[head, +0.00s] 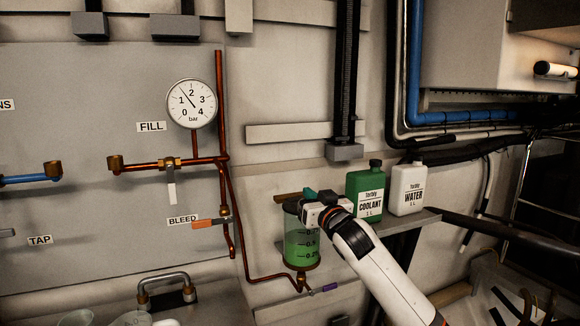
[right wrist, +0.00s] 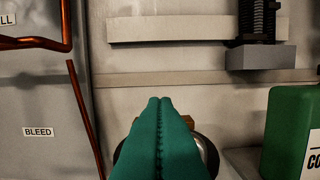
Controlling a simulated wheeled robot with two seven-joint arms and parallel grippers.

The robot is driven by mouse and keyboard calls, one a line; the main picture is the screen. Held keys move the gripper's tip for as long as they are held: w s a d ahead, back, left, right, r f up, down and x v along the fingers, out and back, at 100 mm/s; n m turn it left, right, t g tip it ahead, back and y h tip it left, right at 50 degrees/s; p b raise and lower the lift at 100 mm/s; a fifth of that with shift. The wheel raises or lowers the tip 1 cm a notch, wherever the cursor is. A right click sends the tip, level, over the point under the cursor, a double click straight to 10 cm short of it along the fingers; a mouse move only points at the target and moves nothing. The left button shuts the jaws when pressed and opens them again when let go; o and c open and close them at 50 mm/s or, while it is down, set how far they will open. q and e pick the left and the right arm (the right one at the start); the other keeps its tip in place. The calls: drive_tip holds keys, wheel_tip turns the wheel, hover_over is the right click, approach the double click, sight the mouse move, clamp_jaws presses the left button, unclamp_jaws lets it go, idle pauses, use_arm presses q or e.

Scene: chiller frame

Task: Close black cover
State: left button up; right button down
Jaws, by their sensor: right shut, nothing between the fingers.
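A clear reservoir (head: 298,247) with green liquid and level marks stands upright on a copper pipe. Its top is largely hidden by my right gripper (head: 311,193), which sits over it with the arm coming from the lower right. In the right wrist view the green fingers (right wrist: 160,104) are pressed together and empty. A round dark and grey rim (right wrist: 207,152) shows behind them, partly hidden. I cannot tell clearly which part is the black cover or how it is positioned. My left gripper is not in view.
A green coolant bottle (head: 366,190) and a white water bottle (head: 408,188) stand on a shelf right of the reservoir. Copper pipes (head: 221,130), a gauge (head: 191,104) and an orange-handled bleed valve (head: 206,223) are to the left. Open wall lies above the gripper.

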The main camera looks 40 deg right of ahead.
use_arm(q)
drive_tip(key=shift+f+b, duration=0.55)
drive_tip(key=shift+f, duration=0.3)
use_arm(e)
drive_tip(key=shift+s+f+t, duration=0.15)
drive_tip(key=shift+f+t, duration=0.15)
drive_tip(key=shift+t, duration=0.1)
drive_tip(key=r+p, duration=0.2)
drive_tip(key=p, duration=0.1)
drive_tip(key=r+p, duration=0.1)
drive_tip(key=r, duration=0.1)
drive_tip(key=shift+w+d+r+p, duration=0.1)
drive_tip(key=shift+w+d+p, duration=0.05)
drive_tip(key=shift+w+p, duration=0.2)
use_arm(q)
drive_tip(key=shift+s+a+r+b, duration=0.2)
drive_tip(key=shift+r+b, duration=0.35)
drive_tip(key=shift+b, duration=0.05)
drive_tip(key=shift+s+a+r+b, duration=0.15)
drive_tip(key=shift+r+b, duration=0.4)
drive_tip(key=shift+b, duration=0.05)
use_arm(e)
drive_tip(key=v, duration=1)
